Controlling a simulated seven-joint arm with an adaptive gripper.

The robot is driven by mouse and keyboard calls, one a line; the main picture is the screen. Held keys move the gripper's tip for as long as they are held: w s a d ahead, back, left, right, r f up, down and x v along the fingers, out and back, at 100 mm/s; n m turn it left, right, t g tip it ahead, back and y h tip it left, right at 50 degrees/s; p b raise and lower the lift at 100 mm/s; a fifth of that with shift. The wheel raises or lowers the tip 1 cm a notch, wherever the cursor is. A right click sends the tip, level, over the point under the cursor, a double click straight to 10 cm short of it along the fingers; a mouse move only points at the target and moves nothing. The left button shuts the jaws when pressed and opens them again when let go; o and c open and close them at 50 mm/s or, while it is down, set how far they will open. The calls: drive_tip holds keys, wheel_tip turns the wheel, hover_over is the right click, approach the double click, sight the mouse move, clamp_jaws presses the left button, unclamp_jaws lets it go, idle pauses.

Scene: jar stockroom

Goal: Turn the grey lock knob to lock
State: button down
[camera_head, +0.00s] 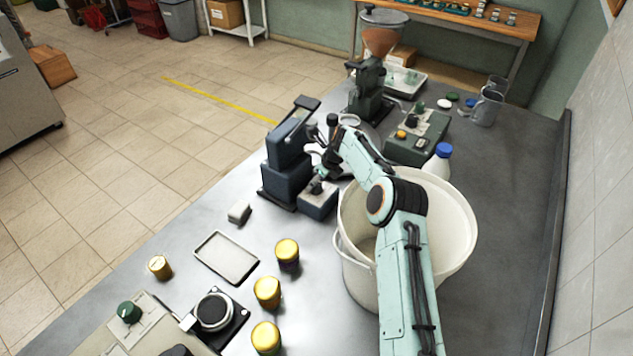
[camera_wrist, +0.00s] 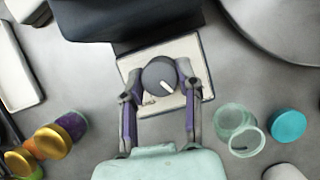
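The grey lock knob (camera_wrist: 160,72) is round and dark grey, with a short white mark slanting toward the lower right of the wrist view. It sits on a pale plate (camera_wrist: 185,50) on the low box (camera_head: 317,204) in front of the dark blue machine (camera_head: 287,172). My gripper (camera_wrist: 160,73) has one finger on each side of the knob, both tips close against its sides, and looks shut on it. In the head view my gripper (camera_head: 320,180) is over the box, and my arm and fingers partly hide the knob.
A large white bucket (camera_head: 455,235) stands close beside my arm. A green box (camera_head: 405,152) and a blue-capped bottle (camera_head: 438,160) stand behind.

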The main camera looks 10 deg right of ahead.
drive_tip(key=shift+n+g+y, duration=0.4)
drive_tip(key=shift+n+g, duration=0.1)
drive_tip(key=shift+n, duration=1.1)
drive_tip(key=c, duration=0.7)
unclamp_jaws()
drive_tip(key=shift+c, duration=0.2)
drive_tip(key=v, duration=1.2)
drive_tip(key=shift+w, duration=0.1)
